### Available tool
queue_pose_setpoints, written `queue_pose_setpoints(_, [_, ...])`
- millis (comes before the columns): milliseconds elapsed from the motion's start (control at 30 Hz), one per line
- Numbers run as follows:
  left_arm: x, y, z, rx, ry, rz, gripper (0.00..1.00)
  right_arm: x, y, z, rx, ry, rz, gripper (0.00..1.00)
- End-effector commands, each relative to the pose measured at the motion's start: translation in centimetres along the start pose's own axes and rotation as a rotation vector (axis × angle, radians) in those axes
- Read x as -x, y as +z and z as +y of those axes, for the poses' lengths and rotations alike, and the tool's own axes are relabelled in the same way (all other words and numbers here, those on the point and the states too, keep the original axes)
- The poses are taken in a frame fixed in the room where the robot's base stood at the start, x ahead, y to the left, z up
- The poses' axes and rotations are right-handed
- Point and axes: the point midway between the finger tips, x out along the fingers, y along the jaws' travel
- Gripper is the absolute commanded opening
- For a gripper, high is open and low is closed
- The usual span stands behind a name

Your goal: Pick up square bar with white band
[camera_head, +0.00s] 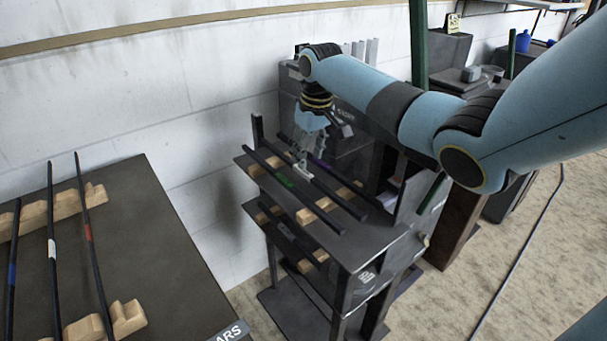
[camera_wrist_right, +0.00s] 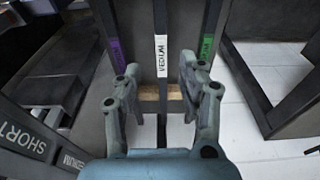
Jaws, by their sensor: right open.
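On the rack's top shelf (camera_head: 357,247), a dark bar with a white band (camera_head: 304,172) lies between a green-banded bar (camera_head: 284,182) and a purple-banded bar (camera_head: 321,164). My right gripper (camera_head: 303,154) is above the white band, its fingers pointing down. In the right wrist view, the white band (camera_wrist_right: 161,55) reads MEDIUM and shows between the open fingers (camera_wrist_right: 160,72), one on each side. I cannot tell whether the fingers have reached the bar's height. Another white-banded bar (camera_head: 52,247) lies on the left table. Bar cross-sections are too small to tell. My left gripper is out of view.
The left table (camera_head: 165,235) also bears a blue-banded bar (camera_head: 12,273) and a red-banded bar (camera_head: 89,232) on wooden notched blocks (camera_head: 128,317). Neighbouring bars lie close on both sides of the white-banded one. A white wall (camera_head: 150,75) stands behind the rack.

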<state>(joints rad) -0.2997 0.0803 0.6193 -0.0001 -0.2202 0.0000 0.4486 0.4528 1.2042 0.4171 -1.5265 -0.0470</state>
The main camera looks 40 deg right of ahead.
Motion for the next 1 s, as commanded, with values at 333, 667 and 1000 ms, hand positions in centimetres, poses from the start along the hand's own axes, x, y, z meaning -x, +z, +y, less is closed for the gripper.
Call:
queue_pose_setpoints(333, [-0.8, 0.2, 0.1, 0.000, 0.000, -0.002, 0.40, -4.7, -0.8, -0.2, 0.000, 0.000, -0.002, 0.40])
queue_pose_setpoints(667, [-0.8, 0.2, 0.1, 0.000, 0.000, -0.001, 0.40, -5.0, -0.8, -0.2, 0.001, 0.001, -0.001, 0.34])
queue_pose_setpoints(1000, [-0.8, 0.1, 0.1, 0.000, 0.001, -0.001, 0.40, -5.0, -0.8, -0.2, 0.001, 0.001, -0.001, 0.00])
